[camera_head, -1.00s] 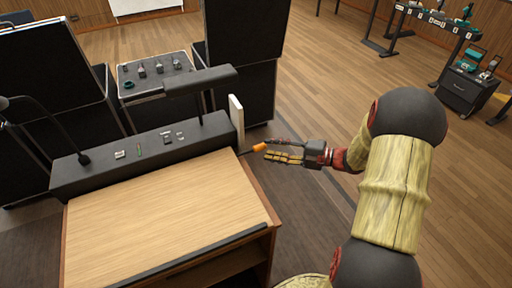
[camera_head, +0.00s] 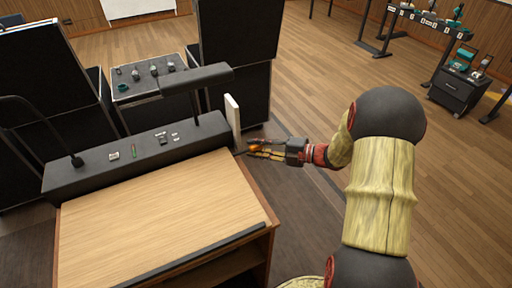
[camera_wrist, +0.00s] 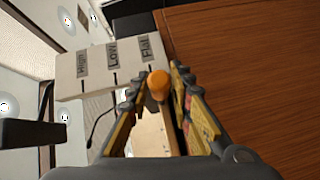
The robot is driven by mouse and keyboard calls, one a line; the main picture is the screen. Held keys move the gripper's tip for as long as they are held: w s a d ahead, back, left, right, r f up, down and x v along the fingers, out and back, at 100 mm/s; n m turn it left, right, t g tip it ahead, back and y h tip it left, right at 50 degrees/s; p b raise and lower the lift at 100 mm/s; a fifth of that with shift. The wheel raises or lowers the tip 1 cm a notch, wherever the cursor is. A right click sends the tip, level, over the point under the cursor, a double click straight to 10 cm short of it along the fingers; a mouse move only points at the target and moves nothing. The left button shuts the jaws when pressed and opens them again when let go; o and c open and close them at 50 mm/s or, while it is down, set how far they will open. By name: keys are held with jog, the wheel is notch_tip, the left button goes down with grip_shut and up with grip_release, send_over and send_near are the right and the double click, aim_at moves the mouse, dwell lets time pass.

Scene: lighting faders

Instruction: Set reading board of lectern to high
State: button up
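The lectern has a slanted wooden reading board (camera_head: 160,215). At its right side stands a cream label plate (camera_head: 232,118); in the wrist view the plate (camera_wrist: 98,65) reads High, Low and Flat, each with a dark mark. An orange-tipped lever (camera_wrist: 158,85) shows near the Flat mark, at the plate's edge. My gripper (camera_wrist: 157,72) is open, with one finger on each side of the orange tip and a small gap visible. In the head view my gripper (camera_head: 250,152) reaches in from the right, and its fingers partly hide the orange tip.
A dark control ledge (camera_head: 130,155) with a lamp and gooseneck microphone runs along the lectern's back. Tall black cases and a grey panel with knobs (camera_head: 150,80) stand behind. Open wooden floor (camera_head: 310,90) lies to the right.

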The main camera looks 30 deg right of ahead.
grip_shut()
dwell(0.4)
jog(key=shift+n+t+y, duration=0.4)
jog(key=shift+n, duration=0.1)
jog(key=r+p, duration=0.5)
jog(key=s+r+p, duration=0.1)
jog(key=r+p, duration=0.1)
jog(key=shift+r, duration=0.2)
jog(key=r+p, duration=0.2)
jog(key=p, duration=0.1)
jog(key=s+r+p, duration=0.1)
jog(key=p, duration=0.2)
jog(key=shift+s+r, duration=0.2)
jog(key=shift+r, duration=0.2)
jog(key=shift+o, duration=2.4)
grip_release()
jog(key=shift+f, duration=0.1)
